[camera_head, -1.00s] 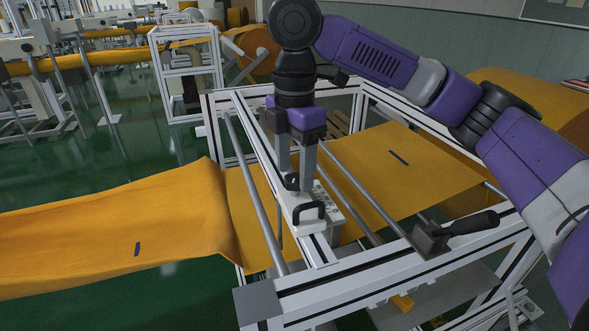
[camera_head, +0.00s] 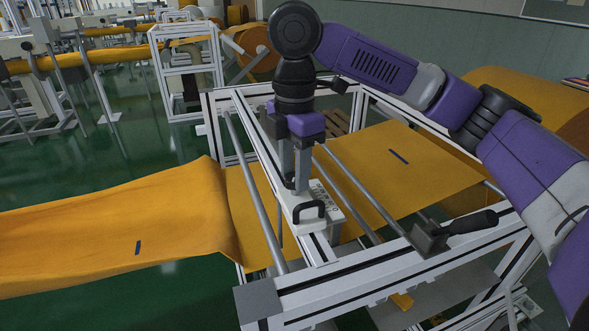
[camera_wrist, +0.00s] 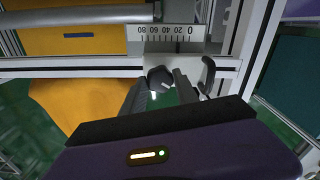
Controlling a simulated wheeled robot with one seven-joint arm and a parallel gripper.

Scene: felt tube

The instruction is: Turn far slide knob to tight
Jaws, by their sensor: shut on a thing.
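The slide knob (camera_wrist: 159,79) is small, black and round, with a white mark on its face that points toward the lower right in the wrist view. It sits beside the scale plate on the white slide block (camera_head: 300,206). My gripper (camera_head: 293,183) points down from above and is shut on the knob. In the head view the fingers mostly hide the knob. In the wrist view one finger is on each side of it. The scale plate (camera_wrist: 172,33) carries printed numbers, upside down in the wrist view. I cannot read any tight label.
A black handle (camera_head: 309,211) stands on the slide block close to my fingers. Metal rods (camera_head: 254,190) and white frame rails (camera_head: 390,262) surround the block. Orange felt (camera_head: 400,165) runs through the frame. A black-gripped crank (camera_head: 455,228) is at the right front.

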